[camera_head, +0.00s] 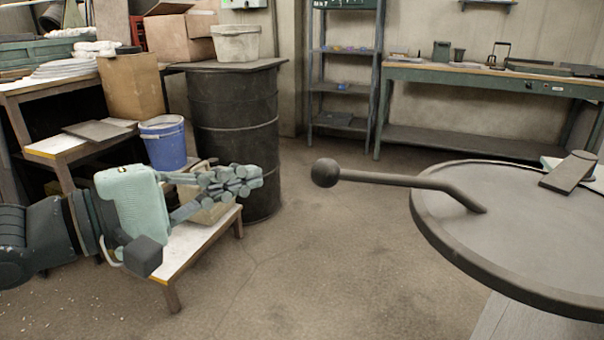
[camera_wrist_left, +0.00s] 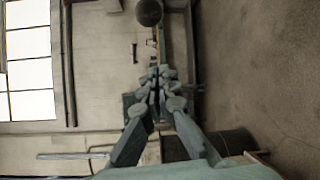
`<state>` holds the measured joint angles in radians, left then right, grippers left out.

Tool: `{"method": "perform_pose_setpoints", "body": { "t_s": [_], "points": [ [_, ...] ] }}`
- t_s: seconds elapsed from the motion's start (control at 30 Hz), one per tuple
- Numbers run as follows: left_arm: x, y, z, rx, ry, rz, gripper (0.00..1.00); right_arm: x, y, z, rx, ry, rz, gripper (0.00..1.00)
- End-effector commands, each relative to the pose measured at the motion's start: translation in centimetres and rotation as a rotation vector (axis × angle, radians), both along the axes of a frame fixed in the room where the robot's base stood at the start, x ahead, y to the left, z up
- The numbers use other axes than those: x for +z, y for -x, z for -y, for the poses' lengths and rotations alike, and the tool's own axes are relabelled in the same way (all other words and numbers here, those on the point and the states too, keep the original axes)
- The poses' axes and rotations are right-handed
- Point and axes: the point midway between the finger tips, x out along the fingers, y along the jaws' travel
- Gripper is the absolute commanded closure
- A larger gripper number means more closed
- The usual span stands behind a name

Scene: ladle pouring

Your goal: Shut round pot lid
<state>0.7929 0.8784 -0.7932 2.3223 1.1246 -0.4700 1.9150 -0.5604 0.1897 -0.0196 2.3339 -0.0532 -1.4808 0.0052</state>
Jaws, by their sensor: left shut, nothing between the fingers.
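The round dark grey pot lid (camera_head: 540,240) lies at the right of the head view, its top face showing. A bent rod handle (camera_head: 400,181) runs left from it and ends in a dark ball knob (camera_head: 325,172). The knob also shows at the top edge of the left wrist view (camera_wrist_left: 149,12). My left gripper (camera_head: 258,177) is left of the knob, apart from it. Its fingers are shut with nothing between them, as also seen in the left wrist view (camera_wrist_left: 160,72). The pot body is hidden under the lid. My right gripper is not in view.
A low white-topped bench (camera_head: 185,258) stands below my left gripper, with a blue bucket (camera_head: 163,145) and a black drum (camera_head: 236,135) behind it. A green workbench (camera_head: 470,80) and a shelf rack (camera_head: 342,85) stand at the back. The middle floor is clear.

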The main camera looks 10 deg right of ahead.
Motion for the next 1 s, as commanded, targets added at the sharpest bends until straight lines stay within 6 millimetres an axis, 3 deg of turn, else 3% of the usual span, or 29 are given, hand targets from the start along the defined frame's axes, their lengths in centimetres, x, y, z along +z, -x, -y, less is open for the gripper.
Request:
{"method": "perform_pose_setpoints", "body": {
  "t_s": [0.4,0.5,0.63,1.0],
  "points": [
    [-0.4,-3.7,8.0,-0.002,0.0,0.002,1.0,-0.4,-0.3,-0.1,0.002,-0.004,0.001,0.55],
    [-0.1,-1.7,7.8,-0.002,-0.001,0.003,1.0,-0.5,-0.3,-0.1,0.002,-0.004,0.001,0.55],
    [0.1,-0.4,7.9,-0.001,-0.002,0.001,1.0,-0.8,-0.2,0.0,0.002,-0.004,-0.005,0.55],
    [0.2,0.2,7.9,0.002,-0.002,0.0,1.0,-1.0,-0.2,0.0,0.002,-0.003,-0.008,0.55]
  ]
}}
